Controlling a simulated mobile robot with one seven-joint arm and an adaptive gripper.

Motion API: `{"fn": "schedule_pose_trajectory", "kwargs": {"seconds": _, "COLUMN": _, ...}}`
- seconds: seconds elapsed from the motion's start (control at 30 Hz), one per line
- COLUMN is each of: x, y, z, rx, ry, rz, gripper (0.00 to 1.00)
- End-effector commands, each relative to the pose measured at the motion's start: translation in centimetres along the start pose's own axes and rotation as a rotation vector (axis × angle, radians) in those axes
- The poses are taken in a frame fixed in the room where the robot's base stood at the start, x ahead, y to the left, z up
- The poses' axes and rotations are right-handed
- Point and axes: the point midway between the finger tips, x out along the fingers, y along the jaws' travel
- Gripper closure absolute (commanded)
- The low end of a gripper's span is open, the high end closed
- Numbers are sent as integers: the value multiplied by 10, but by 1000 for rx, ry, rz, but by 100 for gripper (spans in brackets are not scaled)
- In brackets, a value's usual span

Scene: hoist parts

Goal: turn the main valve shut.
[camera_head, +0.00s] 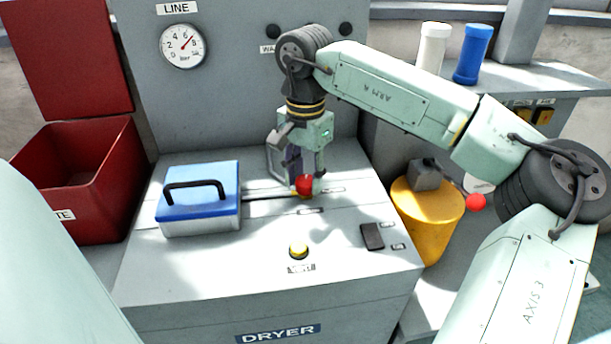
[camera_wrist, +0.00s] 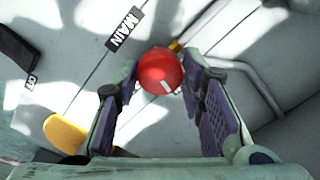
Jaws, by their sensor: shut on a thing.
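The main valve (camera_head: 304,186) has a red round knob on the dryer's top, partly covered by my gripper (camera_head: 303,175) in the head view. In the wrist view the red knob (camera_wrist: 160,70) sits between my two purple finger pads (camera_wrist: 163,80), with a white mark on its face. A label reading MAIN (camera_wrist: 125,28) lies beside it. My gripper points down and is shut on the knob. The line gauge (camera_head: 183,46) on the back panel has its red needle pointing up and right.
A blue-lidded box (camera_head: 199,190) with a black handle stands left of the valve. A yellow vent button (camera_head: 298,250) and a dark switch (camera_head: 372,236) are nearer the front. A red bin (camera_head: 110,200) is at left, a yellow drum (camera_head: 430,225) at right.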

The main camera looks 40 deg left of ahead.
Motion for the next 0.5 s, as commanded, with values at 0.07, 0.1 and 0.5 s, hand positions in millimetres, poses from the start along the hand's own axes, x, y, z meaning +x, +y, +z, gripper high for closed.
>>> {"fn": "schedule_pose_trajectory", "kwargs": {"seconds": 0.07, "x": 0, "y": 0, "z": -1, "rx": 70, "ry": 1, "rz": -2, "gripper": 92}}
{"fn": "schedule_pose_trajectory", "kwargs": {"seconds": 0.1, "x": 0, "y": 0, "z": -1, "rx": 108, "ry": 2, "rz": -1, "gripper": 92}}
{"fn": "schedule_pose_trajectory", "kwargs": {"seconds": 0.5, "x": 0, "y": -1, "z": -1, "rx": 490, "ry": 2, "rz": -2, "gripper": 92}}
